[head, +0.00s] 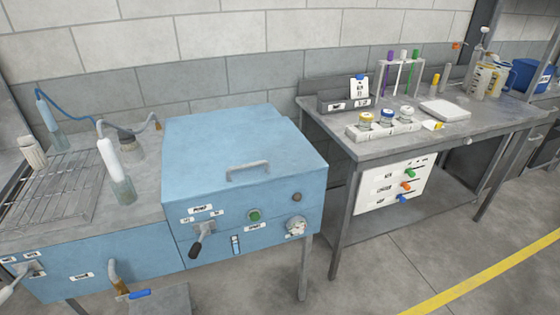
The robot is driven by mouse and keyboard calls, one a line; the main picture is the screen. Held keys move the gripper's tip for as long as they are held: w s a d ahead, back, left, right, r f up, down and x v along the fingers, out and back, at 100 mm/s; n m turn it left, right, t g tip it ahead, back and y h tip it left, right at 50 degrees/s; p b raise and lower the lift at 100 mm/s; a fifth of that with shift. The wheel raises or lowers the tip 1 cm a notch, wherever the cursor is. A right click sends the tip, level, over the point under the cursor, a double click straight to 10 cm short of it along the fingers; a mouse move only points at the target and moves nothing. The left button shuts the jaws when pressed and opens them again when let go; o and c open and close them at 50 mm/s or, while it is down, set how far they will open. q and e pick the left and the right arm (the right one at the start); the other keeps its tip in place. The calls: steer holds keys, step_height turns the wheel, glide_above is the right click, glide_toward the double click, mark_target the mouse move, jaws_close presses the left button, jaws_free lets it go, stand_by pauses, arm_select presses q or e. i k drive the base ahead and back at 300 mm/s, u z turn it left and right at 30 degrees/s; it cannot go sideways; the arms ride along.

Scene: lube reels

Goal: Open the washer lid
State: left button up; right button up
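The washer (180,235) is a blue metal cabinet unit at the left and centre of the head view. Its lid (222,150) is a blue top panel on the right half, and it looks shut. A grey bar handle (248,172) sits near the lid's front edge. The front panel below has a black lever (199,242), a green button (254,215) and a round pale dial (296,227). Neither of my grippers shows in this view.
Left of the lid is a wire rack (55,187) with bottles beside it (116,170). A grey bench (450,140) stands to the right, holding jars, a tube rack (400,72) and a scale (445,109).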

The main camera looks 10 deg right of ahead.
mark_target(197, 163)
steer(key=z, duration=0.75)
steer(key=i, duration=1)
steer(key=u, duration=0.85)
